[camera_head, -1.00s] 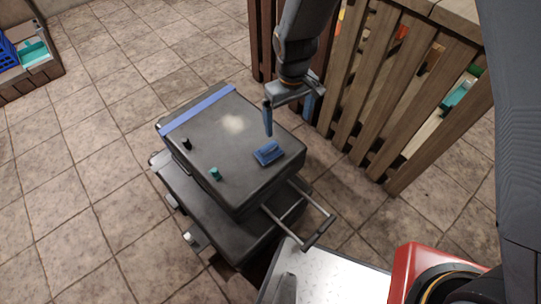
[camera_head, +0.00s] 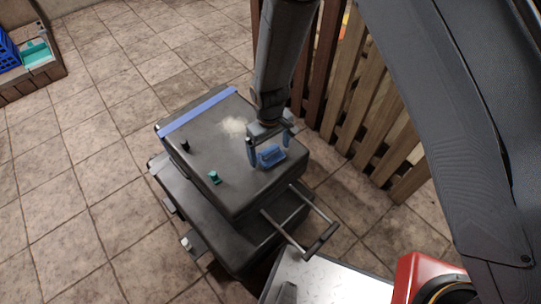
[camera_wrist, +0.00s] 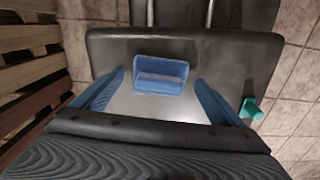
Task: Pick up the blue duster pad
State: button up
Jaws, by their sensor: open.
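The blue duster pad (camera_head: 271,156) lies on the dark top of a stacked case (camera_head: 225,190), near its right edge. It has a raised grip along its middle. My gripper (camera_head: 270,153) is open above the case top, close to the pad, with one blue finger on either side of it in the head view. In the wrist view the pad (camera_wrist: 161,75) lies ahead of and between the two spread fingers (camera_wrist: 160,95). The fingers appear apart from the pad, and nothing is held.
A teal peg-like piece (camera_head: 214,177) and a small black piece (camera_head: 185,146) stand on the case top. A blue strap (camera_head: 198,111) crosses its far end. A pale patch (camera_head: 234,127) lies on the top. A wooden slatted fence (camera_head: 370,110) stands close at the right. A metal handle (camera_head: 312,240) sticks out in front.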

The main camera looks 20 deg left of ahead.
aim_at(270, 150)
jog(key=shift+f, duration=0.15)
jog(key=shift+c, duration=0.4)
jog(key=c, duration=1.1)
jog(key=shift+o, duration=0.2)
notch_tip(270, 150, up, 10)
jog(key=shift+p, duration=0.7)
